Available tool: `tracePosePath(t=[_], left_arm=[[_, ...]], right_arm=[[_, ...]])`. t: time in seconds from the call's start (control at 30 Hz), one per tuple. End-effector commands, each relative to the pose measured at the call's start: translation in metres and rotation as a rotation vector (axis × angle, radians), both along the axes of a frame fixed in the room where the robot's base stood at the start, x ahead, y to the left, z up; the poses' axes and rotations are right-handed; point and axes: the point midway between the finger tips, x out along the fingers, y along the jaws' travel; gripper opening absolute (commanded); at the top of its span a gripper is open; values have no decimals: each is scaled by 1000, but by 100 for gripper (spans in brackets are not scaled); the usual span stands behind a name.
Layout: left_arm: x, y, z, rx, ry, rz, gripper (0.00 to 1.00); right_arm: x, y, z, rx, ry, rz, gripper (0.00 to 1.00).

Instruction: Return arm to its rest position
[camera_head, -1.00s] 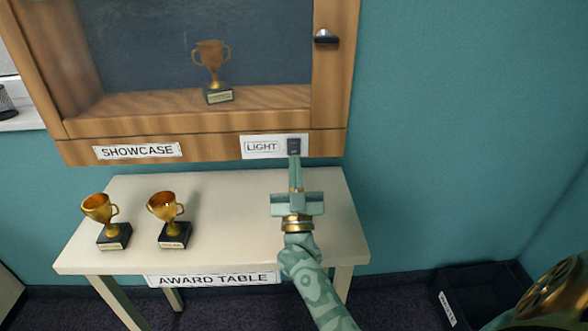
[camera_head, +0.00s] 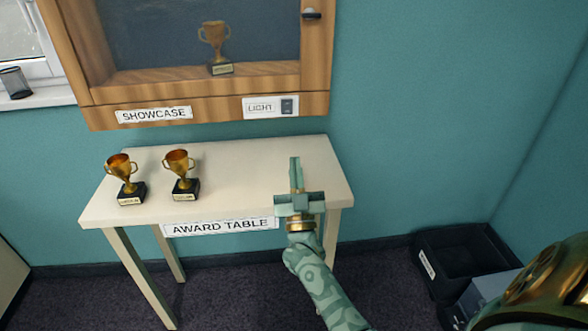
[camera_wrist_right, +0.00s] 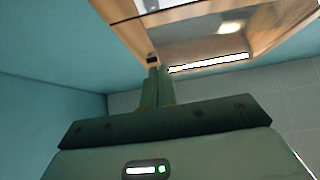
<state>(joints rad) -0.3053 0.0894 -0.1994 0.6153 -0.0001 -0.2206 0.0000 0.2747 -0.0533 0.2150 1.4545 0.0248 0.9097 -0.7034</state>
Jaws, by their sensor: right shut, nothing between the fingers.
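My right gripper (camera_head: 295,164) is shut and empty. In the head view it is in front of the award table's right part, below the light switch (camera_head: 287,106) and apart from it. In the right wrist view the shut fingers (camera_wrist_right: 157,82) point up toward the underside of the wooden showcase (camera_wrist_right: 195,50). The showcase also shows in the head view (camera_head: 205,112), with its door closed over one gold trophy (camera_head: 215,42). My left gripper is not in view.
The white award table (camera_head: 245,165) carries two gold trophies, one at the left (camera_head: 122,170) and one beside it (camera_head: 180,166). A dark bin (camera_head: 470,250) stands on the floor at right. A mesh cup (camera_head: 15,82) is on the window sill. The wall at right is clear.

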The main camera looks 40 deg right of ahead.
Motion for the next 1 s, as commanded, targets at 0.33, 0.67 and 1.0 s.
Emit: tracePosePath(t=[0.33, 0.67, 1.0], left_arm=[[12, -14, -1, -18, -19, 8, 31], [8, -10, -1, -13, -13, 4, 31], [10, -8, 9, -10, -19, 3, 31]], right_arm=[[0, 0, 0, 0, 0, 0, 0], [28, 16, -46, 72, 182, 138, 0], [-31, 98, -320, 232, 1050, 403, 0]])
